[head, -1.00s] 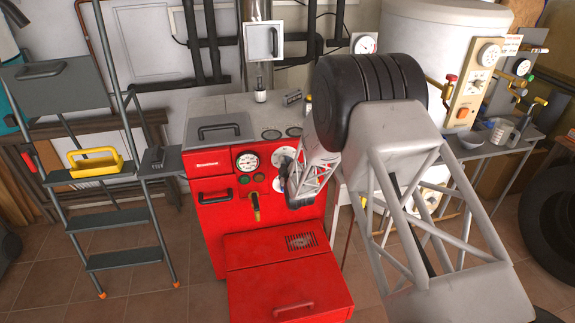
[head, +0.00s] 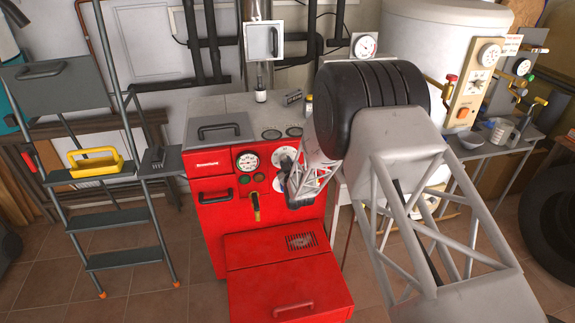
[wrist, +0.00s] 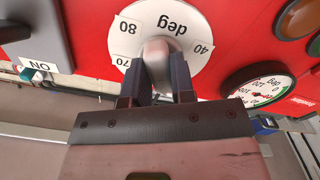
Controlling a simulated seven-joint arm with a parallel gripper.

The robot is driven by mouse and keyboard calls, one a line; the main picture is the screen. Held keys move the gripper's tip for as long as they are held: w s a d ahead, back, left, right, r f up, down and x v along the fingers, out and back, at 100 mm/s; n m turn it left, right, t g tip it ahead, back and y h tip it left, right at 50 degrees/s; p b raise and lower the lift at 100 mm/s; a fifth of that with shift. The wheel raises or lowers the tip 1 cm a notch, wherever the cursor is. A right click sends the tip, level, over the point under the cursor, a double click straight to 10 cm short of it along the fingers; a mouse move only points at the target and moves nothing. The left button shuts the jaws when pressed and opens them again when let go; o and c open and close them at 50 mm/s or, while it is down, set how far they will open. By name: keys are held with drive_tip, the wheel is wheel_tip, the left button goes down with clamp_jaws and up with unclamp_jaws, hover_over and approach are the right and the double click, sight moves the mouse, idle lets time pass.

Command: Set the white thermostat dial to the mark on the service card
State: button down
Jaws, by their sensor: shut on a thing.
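The white thermostat dial (wrist: 190,55) is on the red boiler front, with 40, 70, 80 and "deg" showing upside down in the wrist view. My gripper (wrist: 157,82) is shut on the dial's pale raised grip (wrist: 157,47), one dark finger on each side. The lower part of the dial is hidden by the fingers, and I cannot read its setting. In the head view my wrist covers much of the dial area on the red boiler (head: 225,215). A small dark card with writing (head: 291,97) stands on the boiler top; its text is too small to read.
A round gauge (wrist: 258,88) sits beside the dial, with indicator lights (wrist: 298,18) near it. An ON switch (wrist: 38,68) is on the other side. A stepladder (head: 120,220) stands left. A white tank (head: 440,45) and side table (head: 480,148) are at right.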

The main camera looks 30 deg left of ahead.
drive_tip(key=m, duration=0.5)
drive_tip(key=shift+m, duration=0.3)
idle(0.4)
drive_tip(key=c, duration=1)
unclamp_jaws()
drive_tip(key=shift+o, duration=0.2)
drive_tip(key=v, duration=0.7)
drive_tip(key=shift+s+d, duration=0.25)
drive_tip(key=shift+s, duration=0.05)
